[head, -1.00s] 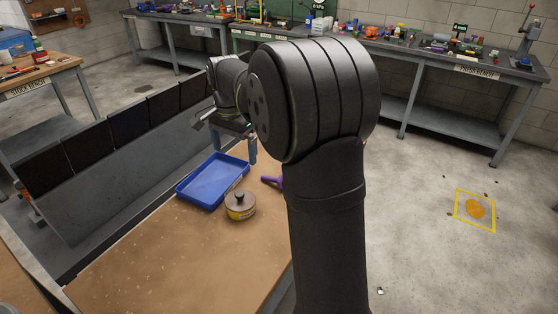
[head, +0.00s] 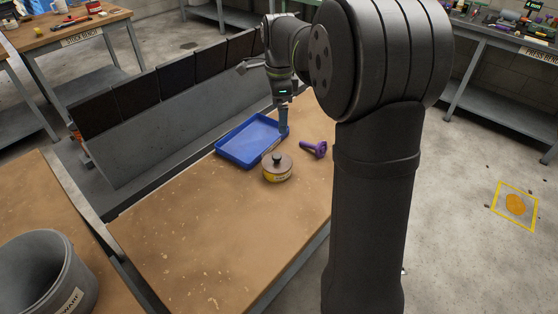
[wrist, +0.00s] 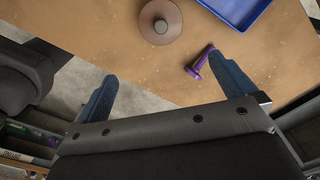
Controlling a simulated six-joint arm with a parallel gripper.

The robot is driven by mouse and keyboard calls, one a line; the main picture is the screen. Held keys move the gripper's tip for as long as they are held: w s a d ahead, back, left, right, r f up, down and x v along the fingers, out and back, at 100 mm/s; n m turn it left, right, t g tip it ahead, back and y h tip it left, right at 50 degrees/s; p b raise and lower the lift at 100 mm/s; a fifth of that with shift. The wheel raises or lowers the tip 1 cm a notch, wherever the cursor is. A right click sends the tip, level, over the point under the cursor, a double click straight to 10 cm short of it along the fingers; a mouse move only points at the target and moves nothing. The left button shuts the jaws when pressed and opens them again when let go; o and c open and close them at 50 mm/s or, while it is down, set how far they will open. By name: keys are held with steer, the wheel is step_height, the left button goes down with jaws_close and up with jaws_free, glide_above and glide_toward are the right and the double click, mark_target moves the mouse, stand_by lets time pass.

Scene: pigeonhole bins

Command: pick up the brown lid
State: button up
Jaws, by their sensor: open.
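The brown lid (head: 277,160) is round with a dark knob and sits on a round tin (head: 278,176) with a yellow label, on the wooden bench top. The wrist view shows the lid (wrist: 160,24) from above, near the top edge, beyond the fingertips. My gripper (wrist: 168,82) is open and empty, with its two blue fingers spread wide. In the head view my gripper (head: 283,128) points down near the back right of the blue tray, behind the lid and apart from it.
A blue tray (head: 247,152) lies just behind and left of the tin. A purple object (head: 315,149) lies right of it, near one finger in the wrist view. Dark bins (head: 133,94) line the far left. A grey bucket (head: 45,270) stands front left. The front bench top is clear.

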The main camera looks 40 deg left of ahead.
steer(key=m, duration=0.7)
glide_above(277, 156)
steer(key=d, duration=0.1)
steer(key=f, duration=1.2)
steer(key=shift+w, duration=0.35)
steer(key=f, duration=0.3)
steer(key=a+f, duration=0.1)
steer(key=f, duration=0.1)
steer(key=shift+s+f, duration=0.3)
steer(key=c, duration=0.8)
steer(key=shift+r, duration=0.1)
